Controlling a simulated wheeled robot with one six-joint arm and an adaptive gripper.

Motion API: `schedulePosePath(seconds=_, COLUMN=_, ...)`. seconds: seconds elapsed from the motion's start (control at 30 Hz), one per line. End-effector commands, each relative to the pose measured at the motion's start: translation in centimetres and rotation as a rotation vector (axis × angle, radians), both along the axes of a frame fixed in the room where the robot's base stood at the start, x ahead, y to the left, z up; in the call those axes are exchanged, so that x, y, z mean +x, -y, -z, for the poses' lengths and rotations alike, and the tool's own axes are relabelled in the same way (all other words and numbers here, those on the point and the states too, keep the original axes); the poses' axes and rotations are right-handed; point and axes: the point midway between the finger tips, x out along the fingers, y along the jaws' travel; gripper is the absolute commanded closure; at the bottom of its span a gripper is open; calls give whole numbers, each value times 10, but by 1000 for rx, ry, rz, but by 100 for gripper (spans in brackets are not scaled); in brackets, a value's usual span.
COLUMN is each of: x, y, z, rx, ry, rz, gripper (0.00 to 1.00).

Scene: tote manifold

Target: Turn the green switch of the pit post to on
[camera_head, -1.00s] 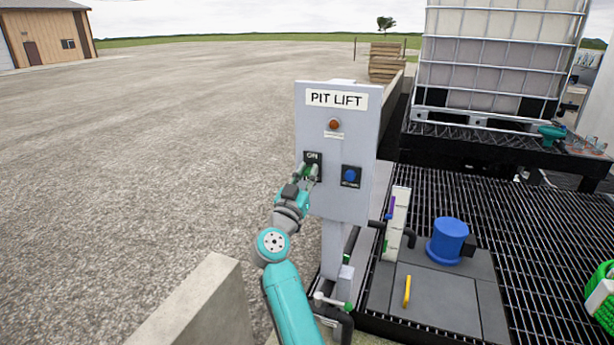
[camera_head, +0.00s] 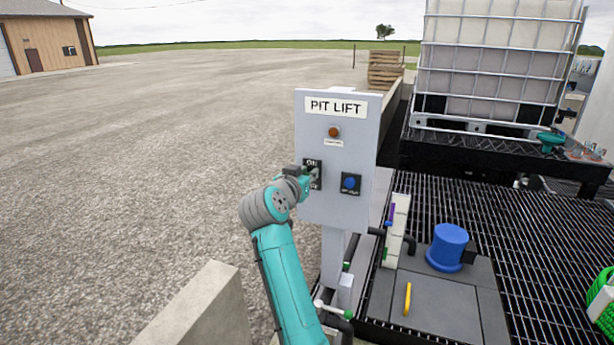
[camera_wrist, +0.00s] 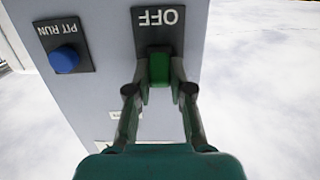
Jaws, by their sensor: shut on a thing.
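The pit post is a grey panel (camera_head: 355,205) marked PIT LIFT. Its green switch (camera_wrist: 158,68) sits on a dark plate (camera_wrist: 157,30), with ON at the top in the head view and OFF at the lower end, shown upside down in the wrist view. My gripper (camera_wrist: 159,90) is shut on the green switch, with one finger on each side. In the head view my gripper (camera_head: 312,176) reaches the plate from the left and hides most of the switch, so its exact angle is unclear there.
A blue button (camera_head: 350,183) is right of the switch, and an orange lamp (camera_head: 334,132) is above. A concrete wall (camera_head: 205,310) stands below left. Black grating (camera_head: 520,230) with a blue-capped unit (camera_head: 447,245) lies to the right. Open gravel is left.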

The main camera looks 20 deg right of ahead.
Motion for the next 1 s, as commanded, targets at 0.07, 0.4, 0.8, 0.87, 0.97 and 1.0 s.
schedulePosePath(seconds=0.07, x=1, y=0, z=-1, rx=2, ry=-1, rz=-2, gripper=100)
schedulePosePath(seconds=0.4, x=1, y=0, z=-1, rx=3, ry=0, rz=-2, gripper=72)
schedulePosePath(seconds=0.8, x=-1, y=-1, z=-1, rx=2, ry=-1, rz=-1, gripper=54)
schedulePosePath(seconds=0.87, x=-3, y=-3, z=-1, rx=3, ry=0, rz=-1, gripper=54)
schedulePosePath(seconds=0.97, x=-11, y=-9, z=-2, rx=3, ry=0, rz=-1, gripper=54)
schedulePosePath(seconds=1.0, x=-16, y=-13, z=-3, rx=3, ry=0, rz=-2, gripper=54)
